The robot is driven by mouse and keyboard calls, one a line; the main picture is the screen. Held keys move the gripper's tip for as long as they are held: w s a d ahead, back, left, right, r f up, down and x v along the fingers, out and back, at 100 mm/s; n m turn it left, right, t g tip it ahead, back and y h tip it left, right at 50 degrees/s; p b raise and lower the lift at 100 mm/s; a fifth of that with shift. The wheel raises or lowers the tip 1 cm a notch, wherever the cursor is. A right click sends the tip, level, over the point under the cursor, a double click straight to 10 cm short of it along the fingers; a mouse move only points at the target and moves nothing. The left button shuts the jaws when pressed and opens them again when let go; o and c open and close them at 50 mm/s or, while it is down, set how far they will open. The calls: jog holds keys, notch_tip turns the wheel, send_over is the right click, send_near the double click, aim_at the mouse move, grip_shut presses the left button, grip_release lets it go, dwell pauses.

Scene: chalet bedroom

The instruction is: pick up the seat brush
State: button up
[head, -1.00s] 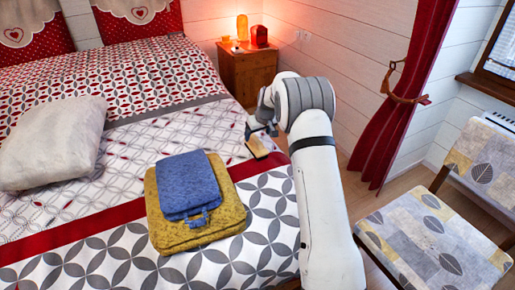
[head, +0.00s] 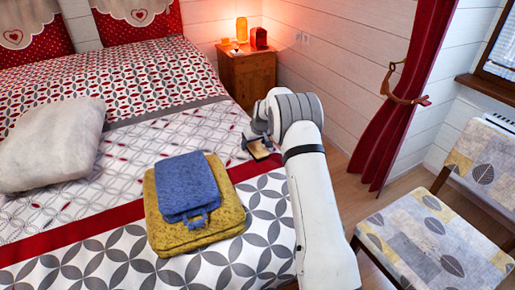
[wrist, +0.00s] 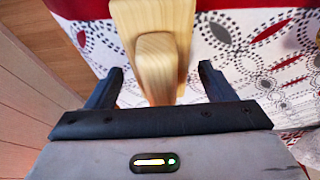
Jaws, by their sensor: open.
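The seat brush, a pale wooden piece, lies at the right edge of the bed (head: 75,262) and shows partly below my gripper (head: 256,141) in the head view (head: 261,153). In the wrist view the brush (wrist: 155,20) has a flat wooden plate with a raised, rounded wooden grip. My gripper (wrist: 161,70) is open, with one finger on each side of this grip and gaps visible on both sides. Its bristles are hidden.
A blue folded cloth (head: 187,185) lies on a mustard one (head: 220,225) left of the brush. A grey pillow (head: 50,145) lies farther left. A wooden nightstand (head: 247,75) stands behind my arm, and a patterned chair (head: 430,240) at right.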

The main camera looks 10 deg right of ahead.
jog(key=shift+f, duration=0.2)
jog(key=shift+c, duration=0.5)
jog(key=c, duration=1)
jog(key=shift+r, duration=0.15)
jog(key=shift+r+p, duration=0.35)
notch_tip(320, 180, up, 10)
jog(key=shift+f+p, duration=0.2)
jog(key=shift+p, duration=0.3)
